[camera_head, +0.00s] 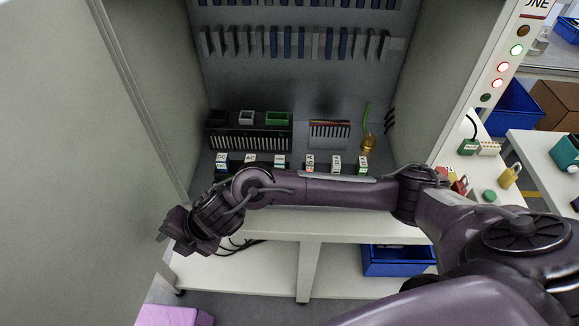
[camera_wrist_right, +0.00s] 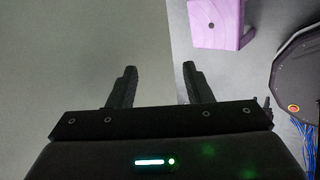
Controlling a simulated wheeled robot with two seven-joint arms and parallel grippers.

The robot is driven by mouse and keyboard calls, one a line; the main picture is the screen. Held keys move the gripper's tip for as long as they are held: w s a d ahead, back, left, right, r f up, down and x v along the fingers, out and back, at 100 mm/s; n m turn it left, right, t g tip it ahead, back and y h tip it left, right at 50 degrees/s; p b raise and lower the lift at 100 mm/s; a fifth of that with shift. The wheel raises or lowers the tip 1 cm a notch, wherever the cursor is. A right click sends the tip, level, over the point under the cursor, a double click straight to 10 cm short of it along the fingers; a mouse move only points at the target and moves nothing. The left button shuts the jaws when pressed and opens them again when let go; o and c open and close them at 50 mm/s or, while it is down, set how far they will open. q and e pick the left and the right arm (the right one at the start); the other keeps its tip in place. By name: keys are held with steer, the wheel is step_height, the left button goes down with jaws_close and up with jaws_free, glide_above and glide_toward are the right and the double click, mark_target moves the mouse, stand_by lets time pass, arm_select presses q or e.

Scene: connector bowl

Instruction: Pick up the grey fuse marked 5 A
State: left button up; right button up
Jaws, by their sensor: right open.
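Several small labelled blocks stand in a row along the front of the cabinet shelf in the head view. One block (camera_head: 310,160) near the middle of the row has a white and red label that seems to read 5 A. Its body is partly hidden behind my right arm, and I cannot tell if it is grey. My right gripper (camera_head: 183,238) is left of and lower than the row, by the cabinet's left door. In the right wrist view the gripper (camera_wrist_right: 153,85) is open, with nothing between its fingers. My left gripper is not in view.
The open cabinet door (camera_head: 80,150) stands close beside my right gripper. A blue bin (camera_head: 395,262) sits under the shelf. A purple object (camera_wrist_right: 215,22) is on the floor.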

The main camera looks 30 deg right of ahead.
steer(key=w+d+n+h, duration=0.1)
steer(key=w+d, duration=0.1)
steer(key=d, duration=0.3)
steer(key=w+d+f+n+g+h, duration=0.1)
steer(key=w+d, duration=0.1)
steer(key=d, duration=0.4)
steer(key=w+d+f+n+g+h, duration=0.1)
steer(key=w+d+h, duration=0.1)
steer(key=d, duration=0.4)
steer(key=shift+w+d+f+n, duration=0.1)
steer(key=shift+d+f+n, duration=0.1)
steer(key=shift+f+n, duration=0.1)
steer(key=d+r, duration=0.1)
steer(key=d, duration=0.3)
steer(key=w+d+r+g+h, duration=0.1)
steer(key=d, duration=0.2)
steer(key=d+r+h, duration=0.1)
steer(key=d, duration=0.3)
steer(key=shift+w+d, duration=0.3)
steer(key=shift+w, duration=0.1)
step_height(320, 180, up, 4)
steer(key=m+g+h, duration=0.1)
steer(key=m+g, duration=0.1)
glide_above(310, 160)
steer(key=shift+r, duration=0.2)
step_height(310, 160, down, 6)
steer(key=shift+f+p, duration=0.1)
steer(key=shift+p, duration=1.05)
steer(key=shift+f, duration=0.65)
jaws_close()
